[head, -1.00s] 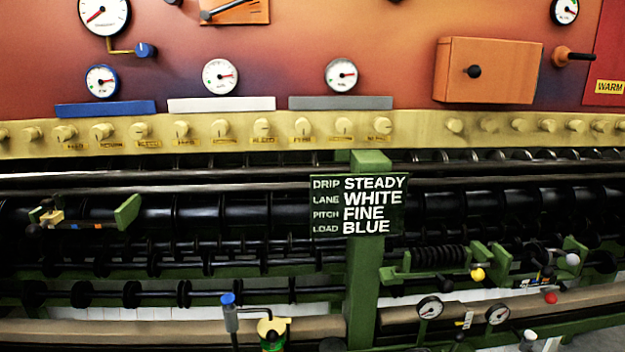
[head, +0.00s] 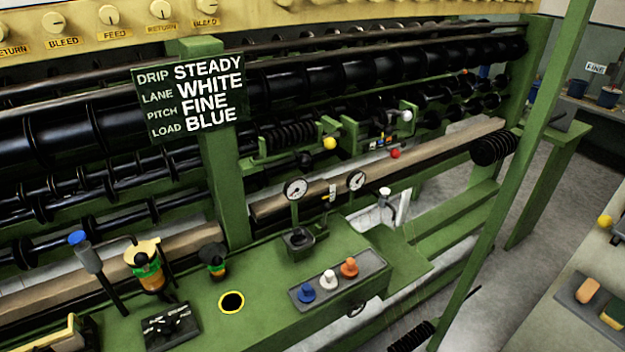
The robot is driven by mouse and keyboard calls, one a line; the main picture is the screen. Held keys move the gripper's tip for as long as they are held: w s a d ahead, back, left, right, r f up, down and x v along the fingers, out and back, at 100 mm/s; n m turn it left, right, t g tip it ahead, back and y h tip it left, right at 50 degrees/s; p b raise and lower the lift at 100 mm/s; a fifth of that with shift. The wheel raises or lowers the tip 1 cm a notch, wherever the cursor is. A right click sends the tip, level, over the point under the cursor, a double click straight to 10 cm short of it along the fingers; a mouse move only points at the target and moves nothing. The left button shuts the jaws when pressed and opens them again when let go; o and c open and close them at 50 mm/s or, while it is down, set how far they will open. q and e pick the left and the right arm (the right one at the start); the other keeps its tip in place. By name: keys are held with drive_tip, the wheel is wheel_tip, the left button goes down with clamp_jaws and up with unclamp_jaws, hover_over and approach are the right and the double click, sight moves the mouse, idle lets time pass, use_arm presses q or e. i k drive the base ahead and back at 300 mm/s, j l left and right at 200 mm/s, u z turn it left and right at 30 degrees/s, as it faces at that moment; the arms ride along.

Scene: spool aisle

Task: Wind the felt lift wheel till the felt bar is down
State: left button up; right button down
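A long beige bar (head: 430,153), which looks like the felt bar, runs along the front of the machine below the black rollers. Its left part continues beyond the green post. I cannot tell from this view whether it is raised or down. A black ribbed cylinder (head: 493,148) sits by the right end of the bar. Neither of my grippers is in view.
A green bench (head: 205,318) with a blue-topped lever (head: 88,252), gauges (head: 296,189) and a tray of coloured knobs (head: 340,280) stands in front. A sign (head: 190,97) hangs on the green post (head: 226,190). A slanting green post (head: 510,175) stands right; grey floor (head: 530,230) lies beyond.

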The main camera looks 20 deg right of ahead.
sight(354, 306)
drive_tip(key=z, duration=1.15)
